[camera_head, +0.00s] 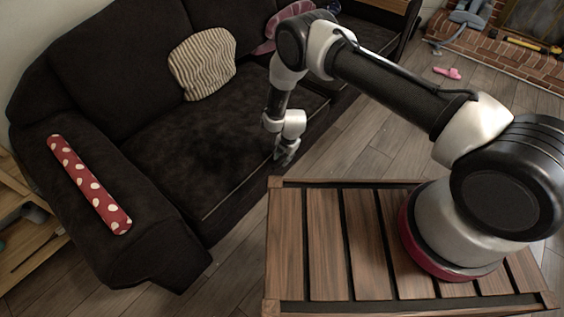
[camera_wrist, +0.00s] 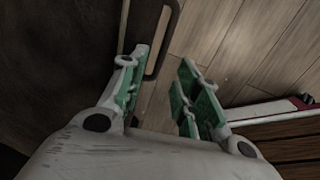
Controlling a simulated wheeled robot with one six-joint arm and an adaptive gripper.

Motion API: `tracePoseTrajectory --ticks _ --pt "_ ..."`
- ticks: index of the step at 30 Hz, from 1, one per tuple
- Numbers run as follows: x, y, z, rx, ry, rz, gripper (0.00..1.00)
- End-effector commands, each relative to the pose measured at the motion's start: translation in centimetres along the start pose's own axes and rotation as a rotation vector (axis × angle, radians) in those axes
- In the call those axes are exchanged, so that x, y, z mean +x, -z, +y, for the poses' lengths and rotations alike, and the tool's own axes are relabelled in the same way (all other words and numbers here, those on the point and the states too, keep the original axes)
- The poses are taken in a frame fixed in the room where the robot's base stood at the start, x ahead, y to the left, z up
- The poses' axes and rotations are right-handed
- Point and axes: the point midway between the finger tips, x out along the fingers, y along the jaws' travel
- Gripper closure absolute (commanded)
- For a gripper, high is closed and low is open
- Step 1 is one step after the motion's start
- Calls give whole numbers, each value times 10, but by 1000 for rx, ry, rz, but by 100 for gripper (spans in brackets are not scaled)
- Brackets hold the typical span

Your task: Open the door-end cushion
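The dark sofa has a long seat cushion (camera_head: 200,145) lying flat; its front edge faces my arm. I cannot tell which end is the door end. My gripper (camera_head: 287,153) points down beside the front edge of the seat. In the wrist view my gripper (camera_wrist: 165,82) is open, its green-padded fingers apart. A dark narrow loop, like a strap or handle (camera_wrist: 159,42), stands out from the dark sofa side. Its lower end lies close to the left fingertip; I cannot tell whether they touch. The loop is not clear in the head view.
A striped pillow (camera_head: 203,63) rests on the seat, and a red polka-dot roll (camera_head: 90,185) lies on the left armrest. My base's slatted wooden deck (camera_head: 322,245) is near the sofa front. A brick hearth (camera_head: 500,57) and a pink item (camera_head: 447,72) are at upper right. Wooden floor lies between.

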Motion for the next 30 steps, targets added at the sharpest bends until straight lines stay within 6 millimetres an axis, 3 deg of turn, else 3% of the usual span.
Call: tracePoseTrajectory --ticks 3,9,18,24,30 --pt "21 0 -1 0 1 0 68" --pt "42 0 0 1 0 0 68" --pt "45 0 0 2 0 0 68" --pt "45 0 0 2 0 0 100" --pt "45 0 0 2 0 0 100"
